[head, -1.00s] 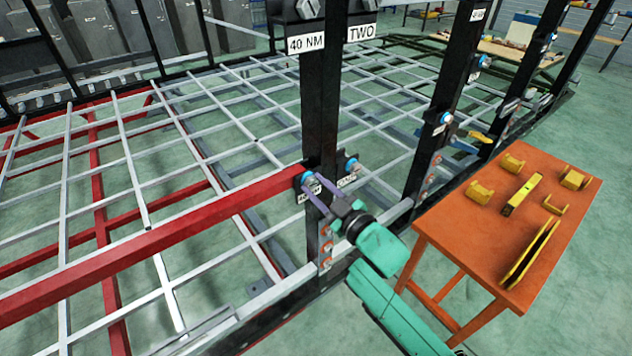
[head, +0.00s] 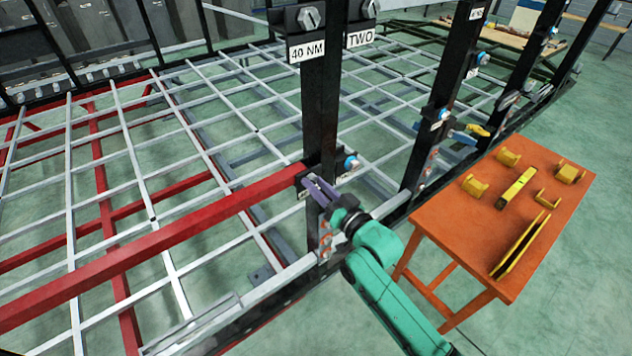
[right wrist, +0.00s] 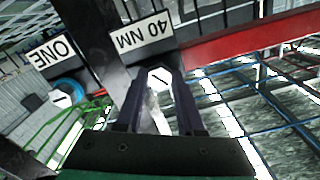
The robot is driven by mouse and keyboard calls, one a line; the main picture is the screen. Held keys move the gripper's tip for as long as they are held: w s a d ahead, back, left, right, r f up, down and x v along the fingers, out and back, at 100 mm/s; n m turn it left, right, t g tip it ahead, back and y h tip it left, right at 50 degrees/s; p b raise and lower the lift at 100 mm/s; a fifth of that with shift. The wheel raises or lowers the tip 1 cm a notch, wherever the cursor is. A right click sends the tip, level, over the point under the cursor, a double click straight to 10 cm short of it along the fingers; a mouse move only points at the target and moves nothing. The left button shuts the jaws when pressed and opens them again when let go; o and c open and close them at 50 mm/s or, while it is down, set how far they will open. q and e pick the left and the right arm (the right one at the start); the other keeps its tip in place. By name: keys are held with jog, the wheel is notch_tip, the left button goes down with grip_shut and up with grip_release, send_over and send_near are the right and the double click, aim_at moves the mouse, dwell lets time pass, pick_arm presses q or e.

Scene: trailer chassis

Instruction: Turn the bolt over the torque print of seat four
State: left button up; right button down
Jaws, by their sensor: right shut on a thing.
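My right gripper (head: 313,186) is at the lower left bolt of the near black post (head: 322,110). In the right wrist view its fingers (right wrist: 158,72) are shut on a pale hex bolt head (right wrist: 158,79) with a dark line across it. A "40 NM" label (right wrist: 141,34) is on the plate beside this bolt. The neighbouring blue-ringed bolt (right wrist: 68,92) is by a "ONE" label (right wrist: 53,51); it shows in the head view (head: 350,163) too. No label reading four is legible. My left gripper is out of view.
Higher on the post are two more bolts (head: 309,18) with labels "40 NM" (head: 307,50) and "TWO" (head: 360,38). A red beam (head: 150,240) meets the post from the left. An orange table (head: 450,225) with yellow parts stands to the right. More posts stand behind.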

jog(key=shift+f+m, duration=0.3)
jog(key=shift+m, duration=0.3)
jog(key=c, duration=0.5)
grip_release()
jog(key=shift+s+d, duration=0.1)
jog(key=shift+s+d+r, duration=0.15)
jog(key=shift+r, duration=0.15)
jog(key=shift+s+d+f, duration=0.1)
jog(key=shift+s+d, duration=0.05)
jog(key=b+v, duration=0.4)
jog(key=v, duration=1)
jog(key=shift+s, duration=0.1)
jog(key=shift+d, duration=0.1)
